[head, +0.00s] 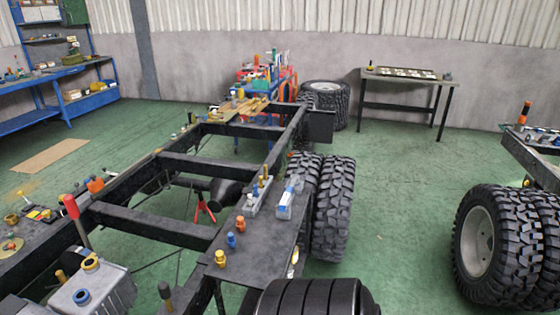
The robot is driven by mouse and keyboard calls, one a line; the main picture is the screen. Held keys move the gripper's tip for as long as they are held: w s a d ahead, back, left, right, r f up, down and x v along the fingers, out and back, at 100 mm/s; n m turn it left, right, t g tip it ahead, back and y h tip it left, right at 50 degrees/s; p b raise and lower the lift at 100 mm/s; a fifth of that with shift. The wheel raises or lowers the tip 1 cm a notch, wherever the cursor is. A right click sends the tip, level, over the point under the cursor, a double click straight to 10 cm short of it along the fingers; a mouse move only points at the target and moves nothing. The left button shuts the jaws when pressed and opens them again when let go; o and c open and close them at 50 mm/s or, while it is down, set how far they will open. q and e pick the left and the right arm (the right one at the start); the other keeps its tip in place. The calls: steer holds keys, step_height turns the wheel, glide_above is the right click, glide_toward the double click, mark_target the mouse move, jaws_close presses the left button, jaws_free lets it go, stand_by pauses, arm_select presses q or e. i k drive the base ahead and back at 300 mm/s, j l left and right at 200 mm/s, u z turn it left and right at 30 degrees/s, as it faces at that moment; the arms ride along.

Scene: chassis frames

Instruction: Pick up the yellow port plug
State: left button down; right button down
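Several small coloured plug-like pieces stand on the dark plate (262,240) on the right side of the chassis frame. A yellow one (221,258) stands upright near the plate's front left edge. A blue one (231,240) and an orange one (240,224) stand in a row behind it. Farther back, a grey holder (259,197) has yellow pieces in or beside it. Other yellow bits lie around the frame, and I cannot tell for certain which is the port plug. Neither of my grippers shows in the head view.
A grey housing (95,294) with round ports and a red-handled lever (72,207) stand front left. A black ribbed cylinder (312,298) is front centre. A second chassis with wheels (478,242) is right; green floor between is clear.

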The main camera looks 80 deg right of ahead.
mark_target(219, 259)
steer(key=z, duration=1.9)
steer(key=i+l+u, duration=0.25)
steer(key=i+l, duration=0.15)
steer(key=l, duration=0.25)
steer(key=i+l+u, duration=0.15)
steer(key=l, duration=0.2)
